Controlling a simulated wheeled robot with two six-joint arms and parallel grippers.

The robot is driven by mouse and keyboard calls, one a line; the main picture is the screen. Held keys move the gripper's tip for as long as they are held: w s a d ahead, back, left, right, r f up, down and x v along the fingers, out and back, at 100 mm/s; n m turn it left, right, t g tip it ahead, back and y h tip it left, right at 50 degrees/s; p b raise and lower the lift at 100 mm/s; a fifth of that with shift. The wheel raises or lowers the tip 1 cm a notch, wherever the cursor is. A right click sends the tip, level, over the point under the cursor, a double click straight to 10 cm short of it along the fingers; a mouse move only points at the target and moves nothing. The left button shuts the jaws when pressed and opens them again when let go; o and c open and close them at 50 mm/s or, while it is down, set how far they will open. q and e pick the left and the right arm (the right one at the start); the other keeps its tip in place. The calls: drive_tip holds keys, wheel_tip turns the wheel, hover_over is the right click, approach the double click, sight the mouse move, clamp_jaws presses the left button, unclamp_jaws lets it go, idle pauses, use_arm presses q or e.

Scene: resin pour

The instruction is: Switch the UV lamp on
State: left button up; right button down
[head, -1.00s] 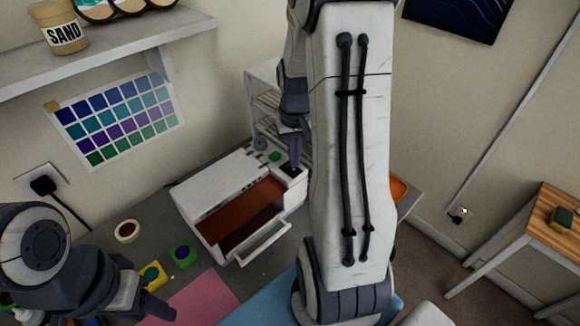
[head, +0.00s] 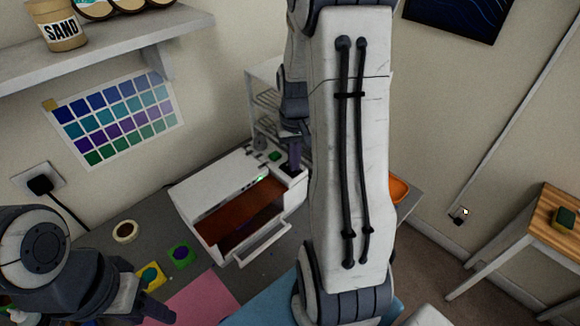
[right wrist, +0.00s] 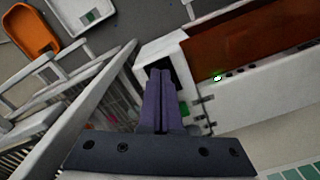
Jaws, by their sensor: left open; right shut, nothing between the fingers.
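The UV lamp (head: 213,184) is a white box on the grey table, with an amber window and a front door that hangs open. A small green light glows on its panel, and a faint purple glow shows inside. The green light also shows in the right wrist view, on the lamp's body (right wrist: 255,98). My right gripper (head: 294,167) is shut and empty, its fingertips over a dark recess at the lamp's right end. The fingers hide most of that recess. My left gripper (head: 160,312) is open and empty at the lower left.
A tape roll (head: 125,231), a yellow mould (head: 150,277) and a green mould (head: 181,254) lie left of the lamp. A pink mat (head: 205,303) is in front. A wire rack (head: 262,100) stands behind. An orange tray (head: 398,190) is at the right.

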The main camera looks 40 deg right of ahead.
drive_tip(key=shift+r, duration=0.1)
wheel_tip(320, 180, up, 7)
drive_tip(key=p, duration=0.6)
idle(0.6)
